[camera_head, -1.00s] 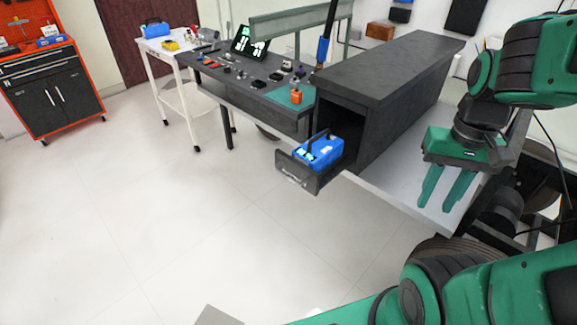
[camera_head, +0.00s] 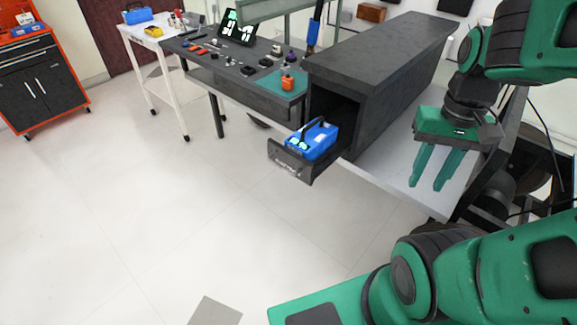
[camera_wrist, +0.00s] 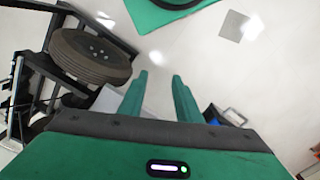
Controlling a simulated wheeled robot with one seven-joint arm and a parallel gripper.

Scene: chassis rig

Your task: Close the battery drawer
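The battery drawer (camera_head: 290,166) is a dark grey drawer pulled out from the front of a dark cabinet (camera_head: 385,50). A blue battery (camera_head: 312,142) with a black handle sits in it. My gripper (camera_head: 434,184) is to the right of the drawer and cabinet, above the light grey platform, fingers pointing down. Its two green fingers are apart with nothing between them, which also shows in the wrist view (camera_wrist: 160,80). A blue and dark piece with a light handle, probably the drawer, shows right of the fingers in the wrist view (camera_wrist: 222,116).
The light grey platform (camera_head: 390,180) bears the cabinet. A workbench (camera_head: 235,85) with small parts stands left of it, and a white cart (camera_head: 150,40) and an orange tool cabinet (camera_head: 40,75) are further left. A wheel (camera_wrist: 92,57) is near my gripper. The floor before the drawer is clear.

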